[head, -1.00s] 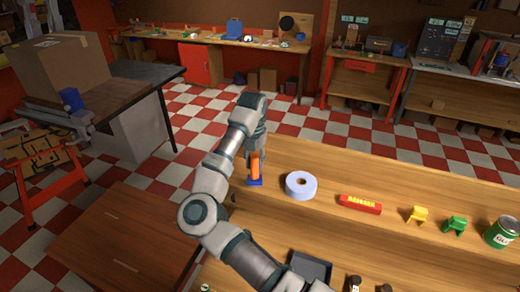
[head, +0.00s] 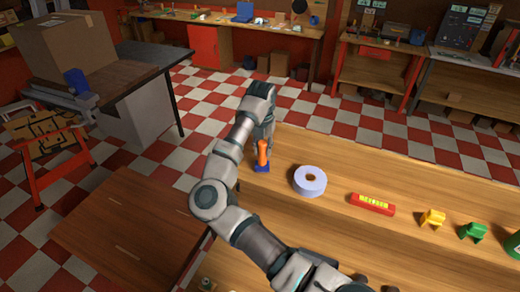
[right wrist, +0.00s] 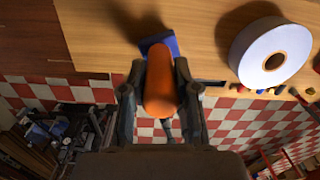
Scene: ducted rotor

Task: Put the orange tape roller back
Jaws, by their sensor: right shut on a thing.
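The orange tape roller has an orange handle (head: 263,152) and a blue part (head: 262,168) at its lower end. It stands roughly upright at the left end of the wooden bench (head: 320,221), left of the white tape roll (head: 310,181). My right gripper (head: 265,143) is shut on the orange handle. In the right wrist view the handle (right wrist: 160,85) sits between the two fingers of the gripper (right wrist: 160,78), with the blue part (right wrist: 157,43) beyond it against the wood. I cannot tell whether the blue part touches the bench. My left gripper is not in view.
A red bar with yellow lettering (head: 372,204), a yellow stand (head: 432,218) and a green stand (head: 472,231) lie in a row to the right. A lower brown table (head: 120,235) is at left. The bench is bare between these things.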

